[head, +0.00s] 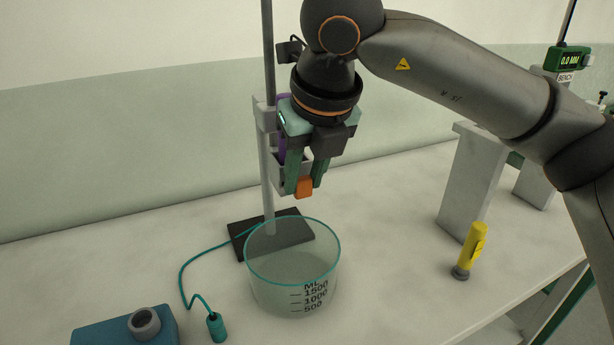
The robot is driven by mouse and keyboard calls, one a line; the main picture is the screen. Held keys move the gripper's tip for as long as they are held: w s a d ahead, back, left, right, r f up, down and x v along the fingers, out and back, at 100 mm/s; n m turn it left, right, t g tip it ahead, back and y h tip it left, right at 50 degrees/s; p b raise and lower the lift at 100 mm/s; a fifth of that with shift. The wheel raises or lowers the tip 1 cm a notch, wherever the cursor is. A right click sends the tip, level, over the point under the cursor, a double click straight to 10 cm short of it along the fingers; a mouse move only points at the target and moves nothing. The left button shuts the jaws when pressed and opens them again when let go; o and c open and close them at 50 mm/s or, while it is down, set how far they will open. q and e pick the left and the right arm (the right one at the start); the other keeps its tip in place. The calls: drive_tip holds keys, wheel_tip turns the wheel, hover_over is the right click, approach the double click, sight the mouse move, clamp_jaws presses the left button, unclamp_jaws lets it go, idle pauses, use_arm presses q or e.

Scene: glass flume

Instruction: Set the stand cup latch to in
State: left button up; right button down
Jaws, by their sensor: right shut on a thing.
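The stand (267,60) is a thin grey upright rod on a dark base plate (240,240). A grey cup holder (280,178) is fixed on the rod, with a purple object (282,140) in or behind it. A small orange block (304,187), which looks like the cup latch, shows at the holder's front. My right gripper (305,180) points down in front of the holder, its green fingers shut on the orange latch. The fingers hide part of the latch and the holder. My left gripper is not in view.
A clear graduated beaker (292,275) stands below my right gripper, in front of the base plate. Grey blocks (470,178) are at the right.

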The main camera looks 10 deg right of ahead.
drive_tip(key=c, duration=1.1)
unclamp_jaws()
drive_tip(key=shift+w+r, duration=0.1)
drive_tip(key=shift+w, duration=0.1)
drive_tip(key=o, duration=0.3)
drive_tip(key=shift+w, duration=0.15)
drive_tip(key=shift+o, duration=1)
drive_tip(key=v, duration=1.2)
drive_tip(key=shift+s+r, duration=0.15)
drive_tip(key=shift+s, duration=0.1)
